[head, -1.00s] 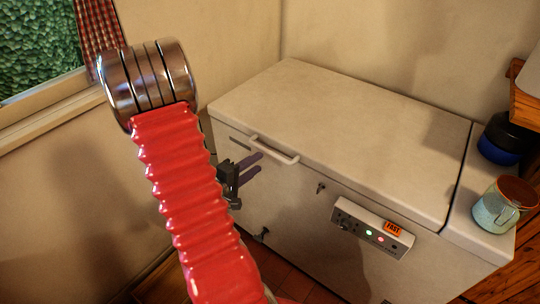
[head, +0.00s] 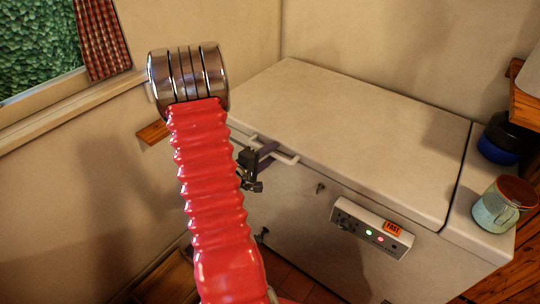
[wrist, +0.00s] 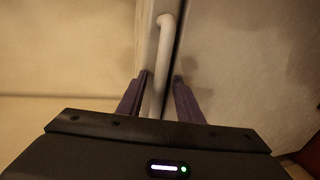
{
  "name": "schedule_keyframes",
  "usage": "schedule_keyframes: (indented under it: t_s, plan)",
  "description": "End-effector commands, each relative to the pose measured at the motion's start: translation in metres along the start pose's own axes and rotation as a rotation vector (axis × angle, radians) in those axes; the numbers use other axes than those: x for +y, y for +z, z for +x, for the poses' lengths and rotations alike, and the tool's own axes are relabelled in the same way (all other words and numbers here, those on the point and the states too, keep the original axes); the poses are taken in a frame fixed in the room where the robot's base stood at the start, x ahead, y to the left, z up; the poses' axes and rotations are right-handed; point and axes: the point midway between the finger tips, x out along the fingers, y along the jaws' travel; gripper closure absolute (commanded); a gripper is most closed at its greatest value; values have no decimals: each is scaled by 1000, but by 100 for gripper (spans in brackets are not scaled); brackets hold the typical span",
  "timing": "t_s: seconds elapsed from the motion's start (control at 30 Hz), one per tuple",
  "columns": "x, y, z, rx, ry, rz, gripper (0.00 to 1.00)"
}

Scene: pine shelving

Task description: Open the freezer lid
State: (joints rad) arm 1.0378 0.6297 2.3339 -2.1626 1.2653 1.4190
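The white chest freezer (head: 300,215) stands against the wall with its lid (head: 350,125) shut. A white bar handle (head: 284,157) sits on the lid's front edge, toward the left. My gripper (head: 268,150) is at the handle's left part, partly behind my red arm sleeve. In the wrist view, its two purple fingers are apart, one on each side of the handle (wrist: 157,80). The handle's bar runs between them with a gap visible on the right. The handle's near end is hidden by the gripper body.
A control panel (head: 372,229) with lit lights and an orange label is on the freezer's front, below a lock (head: 320,188). On the ledge right of the lid stand a mug (head: 496,208) and a dark blue container (head: 500,140). A wooden shelf (head: 524,105) is at right.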

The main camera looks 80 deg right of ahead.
Motion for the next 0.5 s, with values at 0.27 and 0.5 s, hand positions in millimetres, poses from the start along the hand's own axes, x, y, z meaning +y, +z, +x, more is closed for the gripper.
schedule_keyframes:
  t_s: [0.27,0.5]
  plan:
    - [0,0,0,0,0,0,77]
    - [0,0,-1,1,-1,-1,94]
